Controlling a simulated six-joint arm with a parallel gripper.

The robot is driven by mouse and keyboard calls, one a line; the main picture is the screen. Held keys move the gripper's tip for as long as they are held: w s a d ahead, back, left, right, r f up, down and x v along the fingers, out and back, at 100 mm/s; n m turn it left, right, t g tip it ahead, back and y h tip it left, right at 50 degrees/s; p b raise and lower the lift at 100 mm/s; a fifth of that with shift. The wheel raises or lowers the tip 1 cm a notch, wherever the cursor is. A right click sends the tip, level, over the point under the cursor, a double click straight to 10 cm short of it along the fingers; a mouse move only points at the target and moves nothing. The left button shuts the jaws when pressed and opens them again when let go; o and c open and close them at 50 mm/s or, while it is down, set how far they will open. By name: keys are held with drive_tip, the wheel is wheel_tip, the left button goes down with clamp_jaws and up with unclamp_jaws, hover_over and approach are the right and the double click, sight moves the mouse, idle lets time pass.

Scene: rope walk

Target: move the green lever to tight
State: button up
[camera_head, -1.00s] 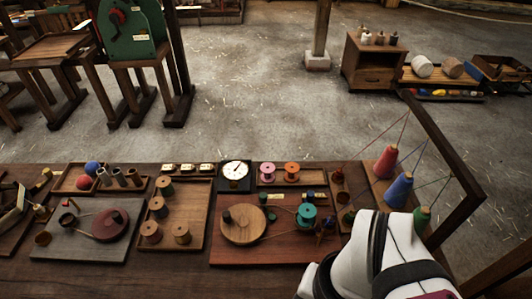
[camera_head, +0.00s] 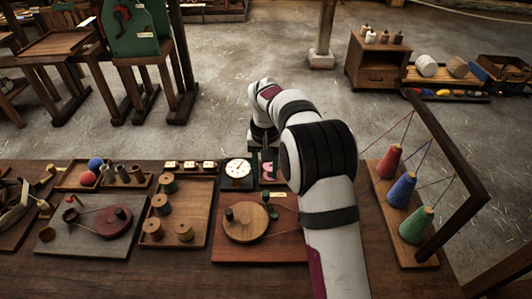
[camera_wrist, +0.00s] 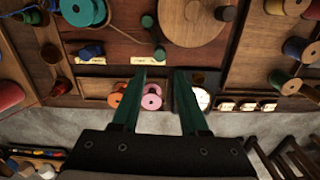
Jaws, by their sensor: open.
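The green lever (camera_wrist: 159,53) shows as a small dark green knob beside a pale label (camera_wrist: 147,61), near the edge of a brown wooden board in the wrist view. In the head view the lever (camera_head: 265,196) stands near the board's far edge, left of my arm. My gripper (camera_wrist: 153,74) is open, with nothing between its dark green fingers. In the wrist view its fingertips are close below the lever in the picture; the height gap cannot be told. A second small green piece (camera_wrist: 147,21) is further onto the board. The label's wording is too small to read.
A blue knob (camera_wrist: 90,52) stands beside the green lever. A round wooden wheel (camera_head: 246,221) and a teal spool (camera_wrist: 82,10) are on the same board. A white dial (camera_head: 238,169) and pink spool (camera_wrist: 151,102) are close by. Coloured cones (camera_head: 401,190) stand at right.

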sight(266, 193)
wheel_tip(266, 193, down, 10)
drive_tip(key=shift+s+r, duration=0.1)
drive_tip(key=shift+d, duration=0.1)
idle(0.3)
drive_tip(key=shift+w+d, duration=0.25)
drive_tip(key=shift+d, duration=1.1)
drive_tip(key=shift+s+d, duration=0.2)
drive_tip(key=shift+d, duration=0.5)
drive_tip(key=shift+s+d, duration=0.2)
drive_tip(key=shift+d, duration=0.45)
